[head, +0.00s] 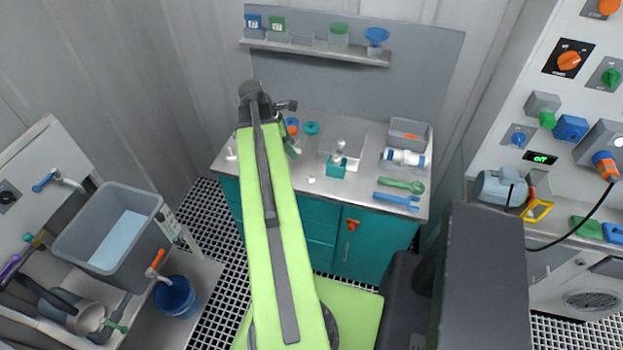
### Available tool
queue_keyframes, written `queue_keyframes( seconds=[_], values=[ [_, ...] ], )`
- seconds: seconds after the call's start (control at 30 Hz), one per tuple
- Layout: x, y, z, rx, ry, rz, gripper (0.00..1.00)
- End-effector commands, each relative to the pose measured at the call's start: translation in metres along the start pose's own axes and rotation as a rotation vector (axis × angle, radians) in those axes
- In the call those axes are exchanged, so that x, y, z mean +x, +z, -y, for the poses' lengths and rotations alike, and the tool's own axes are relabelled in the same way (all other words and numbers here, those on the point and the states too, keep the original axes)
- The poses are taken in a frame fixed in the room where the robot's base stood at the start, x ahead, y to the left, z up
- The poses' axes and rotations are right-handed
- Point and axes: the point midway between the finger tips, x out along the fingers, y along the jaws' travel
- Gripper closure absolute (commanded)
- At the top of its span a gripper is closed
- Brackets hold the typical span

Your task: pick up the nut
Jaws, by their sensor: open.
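No part is clearly recognisable as the nut at this size. Candidates on the grey bench top (360,186) are a small pale piece (311,180) near the front edge and a teal round piece (311,128) further back. My gripper (293,151) is small and partly hidden behind my green arm, over the left part of the bench. It is open, with nothing visibly held. I cannot tell its height above the bench.
On the bench are a clear tray with a teal block (337,166), a grey bin (407,133), a white cylinder (405,157), a green wrench (401,185) and a blue wrench (396,200). A shelf (315,49) holds containers behind. A grey sink (108,230) stands left.

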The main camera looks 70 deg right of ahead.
Motion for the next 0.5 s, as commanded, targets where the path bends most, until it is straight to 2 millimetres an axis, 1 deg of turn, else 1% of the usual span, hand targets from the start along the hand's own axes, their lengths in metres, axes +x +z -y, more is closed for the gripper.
queue_keyframes(
  seconds=[0.03,0.2,0.4,0.5],
  values=[
    [0.017,-0.003,0.0,0.001,0.0,0.0,0.47],
    [0.056,-0.005,0.0,0.002,-0.001,0.0,0.47],
    [0.099,-0.005,0.0,0.002,-0.001,-0.001,0.47],
    [0.112,-0.004,0.0,0.002,0.0,-0.001,0.47]
  ],
)
